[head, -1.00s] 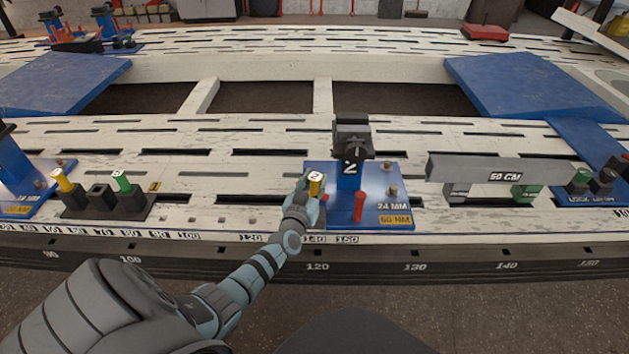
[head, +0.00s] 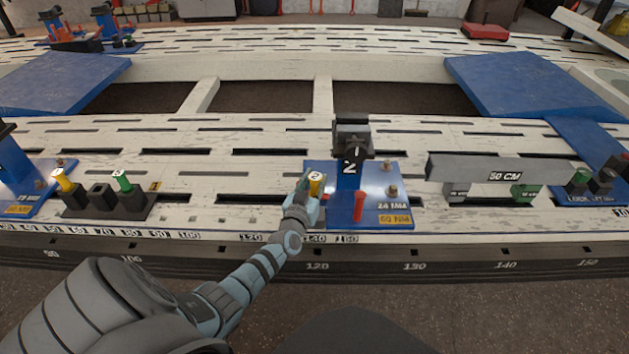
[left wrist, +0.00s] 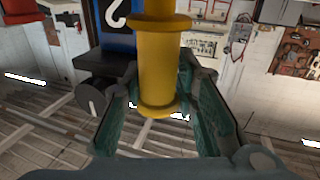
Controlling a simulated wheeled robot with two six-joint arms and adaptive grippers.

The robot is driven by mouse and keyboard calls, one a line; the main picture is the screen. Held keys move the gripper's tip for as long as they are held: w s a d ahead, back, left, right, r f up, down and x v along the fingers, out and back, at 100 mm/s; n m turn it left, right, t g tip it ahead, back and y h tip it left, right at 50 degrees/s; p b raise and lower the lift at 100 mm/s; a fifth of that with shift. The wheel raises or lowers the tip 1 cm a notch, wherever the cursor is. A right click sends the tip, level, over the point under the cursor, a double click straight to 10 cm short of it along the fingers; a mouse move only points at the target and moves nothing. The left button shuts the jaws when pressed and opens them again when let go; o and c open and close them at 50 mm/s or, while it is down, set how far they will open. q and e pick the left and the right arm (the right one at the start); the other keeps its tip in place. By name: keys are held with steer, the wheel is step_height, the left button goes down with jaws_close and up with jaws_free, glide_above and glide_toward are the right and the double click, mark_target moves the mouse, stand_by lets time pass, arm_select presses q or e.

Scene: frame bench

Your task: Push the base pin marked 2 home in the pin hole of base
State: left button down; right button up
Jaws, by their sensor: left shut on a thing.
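The yellow base pin marked 2 (head: 316,187) stands upright at the left side of the blue base (head: 393,207). The base carries a blue post marked 2 (head: 348,178) with a dark clamp on top. My left gripper (head: 305,194) is shut on the pin, and its green-lined fingers (left wrist: 160,110) flank the yellow pin (left wrist: 160,65) in the left wrist view. The pin hole and the pin's lower end are hidden behind the gripper in the head view, so I cannot tell how deep the pin sits. My right gripper is not in view.
A red pin (head: 359,207) stands upright on the base's front. A grey 50 CM bar (head: 476,171) rests on supports to the right. A black holder (head: 104,202) with a yellow and a green pin stands to the left. Slotted white bench surface lies between.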

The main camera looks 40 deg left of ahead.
mark_target(315, 195)
arm_select(q)
steer(key=shift+f+b, duration=2.6)
steer(key=shift+f, duration=0.15)
steer(key=shift+f+b, duration=0.35)
steer(key=shift+f, duration=0.85)
steer(key=c, duration=1.2)
jaws_free()
steer(key=shift+s+f, duration=0.1)
steer(key=v, duration=1.1)
steer(key=shift+s+d, duration=0.2)
steer(key=shift+s, duration=0.15)
